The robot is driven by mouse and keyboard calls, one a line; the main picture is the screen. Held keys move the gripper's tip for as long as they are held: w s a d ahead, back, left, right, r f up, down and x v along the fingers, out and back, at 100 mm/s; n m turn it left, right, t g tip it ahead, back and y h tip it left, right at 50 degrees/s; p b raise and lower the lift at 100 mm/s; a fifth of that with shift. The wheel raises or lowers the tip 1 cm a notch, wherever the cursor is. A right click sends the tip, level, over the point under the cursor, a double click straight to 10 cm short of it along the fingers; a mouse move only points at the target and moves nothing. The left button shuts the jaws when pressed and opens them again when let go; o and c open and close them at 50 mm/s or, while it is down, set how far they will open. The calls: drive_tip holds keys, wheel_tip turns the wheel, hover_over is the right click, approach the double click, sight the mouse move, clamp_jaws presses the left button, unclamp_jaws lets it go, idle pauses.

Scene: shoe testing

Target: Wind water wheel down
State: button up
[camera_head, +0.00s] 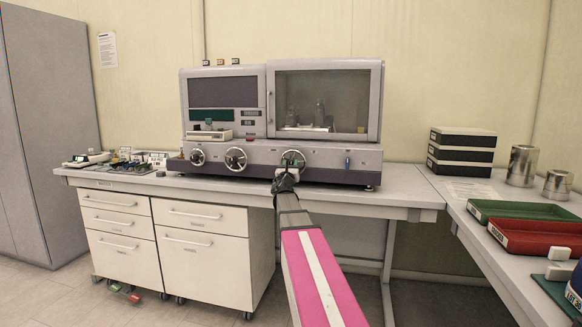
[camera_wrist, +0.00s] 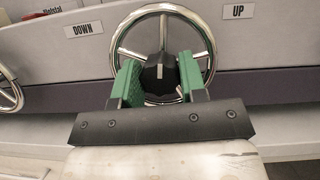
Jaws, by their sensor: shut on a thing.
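The water wheel (camera_wrist: 163,9) is a chrome ring with spokes and a dark hub knob (camera_wrist: 158,74), on the lower panel of the grey testing machine. In the head view it is the right one (camera_head: 303,155) of several round controls. My gripper (camera_wrist: 160,75) faces it straight on. Its green fingers stand on either side of the hub, shut on the wheel, and hide parts of the lower rim. A "DOWN" label (camera_wrist: 82,29) is left of the wheel and an "UP" label (camera_wrist: 238,12) is right. In the head view my arm hides the fingertips' contact.
Two other handwheels (camera_head: 236,159) sit to the left on the machine. Small devices (camera_head: 140,160) lie on the bench's left end. Black boxes (camera_head: 462,151), metal cans (camera_head: 522,165) and green and red trays (camera_head: 540,236) stand on the right. The bench front between is clear.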

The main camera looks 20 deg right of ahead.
drive_tip(key=shift+n+y, duration=0.3)
drive_tip(key=shift+n, duration=0.1)
drive_tip(key=o, duration=0.9)
drive_tip(key=shift+s, duration=0.1)
drive_tip(key=v, duration=1)
drive_tip(key=shift+s+a+f, duration=0.15)
drive_tip(key=shift+s+f, duration=0.05)
drive_tip(key=shift+s, duration=0.05)
